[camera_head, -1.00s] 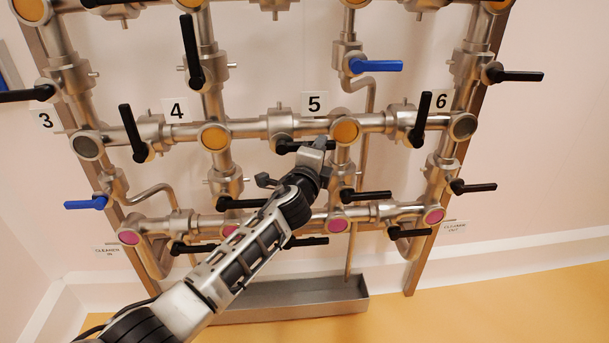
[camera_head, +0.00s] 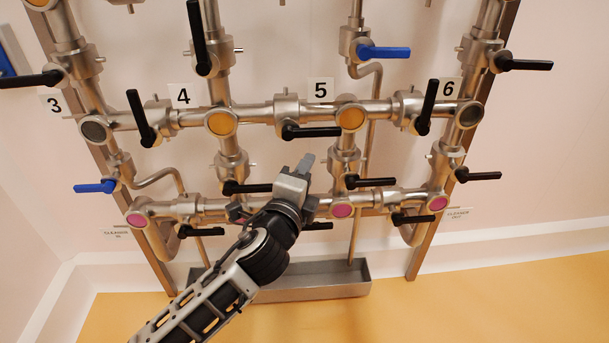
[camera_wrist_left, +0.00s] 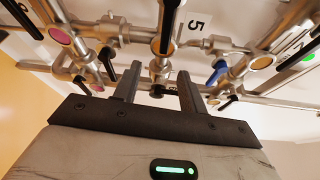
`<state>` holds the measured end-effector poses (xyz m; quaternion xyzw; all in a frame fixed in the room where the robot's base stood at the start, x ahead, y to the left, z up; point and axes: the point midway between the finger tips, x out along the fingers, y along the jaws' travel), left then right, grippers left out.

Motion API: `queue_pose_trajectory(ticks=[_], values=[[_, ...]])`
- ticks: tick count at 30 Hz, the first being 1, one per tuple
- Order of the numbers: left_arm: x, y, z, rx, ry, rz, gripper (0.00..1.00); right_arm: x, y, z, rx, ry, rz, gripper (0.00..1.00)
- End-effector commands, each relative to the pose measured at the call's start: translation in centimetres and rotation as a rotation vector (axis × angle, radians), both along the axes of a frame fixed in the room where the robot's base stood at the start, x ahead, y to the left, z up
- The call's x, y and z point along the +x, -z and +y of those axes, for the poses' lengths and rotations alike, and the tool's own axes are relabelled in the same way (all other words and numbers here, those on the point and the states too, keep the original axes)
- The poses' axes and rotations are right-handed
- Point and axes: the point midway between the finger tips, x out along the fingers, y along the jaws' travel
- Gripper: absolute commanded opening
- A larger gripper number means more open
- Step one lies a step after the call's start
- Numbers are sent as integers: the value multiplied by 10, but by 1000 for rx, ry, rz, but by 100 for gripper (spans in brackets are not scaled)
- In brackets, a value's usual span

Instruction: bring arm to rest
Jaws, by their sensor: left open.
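My left arm comes in from the lower left in the head view. Its gripper (camera_head: 270,185) is in front of the lower part of the pipe rack, below the black handle (camera_head: 311,131) of valve 5. In the left wrist view the two fingers of the left gripper (camera_wrist_left: 158,85) stand apart with nothing between them. The label 5 (camera_wrist_left: 195,23) shows beyond them. The gripper hides part of the lower pipe row. My right gripper is not in view.
The steel pipe rack (camera_head: 270,112) carries several black handles and a blue handle (camera_head: 383,52). A steel trough (camera_head: 318,280) lies below it. Black handles (camera_head: 370,182) project close to the right of the gripper. The orange floor (camera_head: 450,305) in front is clear.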

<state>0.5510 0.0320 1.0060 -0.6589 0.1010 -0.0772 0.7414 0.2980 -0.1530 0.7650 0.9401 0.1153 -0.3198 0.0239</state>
Motion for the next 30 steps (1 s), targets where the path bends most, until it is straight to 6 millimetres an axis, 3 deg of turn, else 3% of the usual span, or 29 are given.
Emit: queue_pose_trajectory(ticks=[14,17,20,23,27,30], values=[[0,1,0,-3,0,2,42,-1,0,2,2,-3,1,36],[-6,15,3,-56,-2,49,42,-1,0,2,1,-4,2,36],[-27,53,12,-220,-19,180,42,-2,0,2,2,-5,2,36],[-65,106,29,-481,-75,373,42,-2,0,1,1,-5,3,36],[-133,174,61,-887,-230,620,42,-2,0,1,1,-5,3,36],[-181,207,84,-1129,-361,737,42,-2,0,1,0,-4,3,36]])
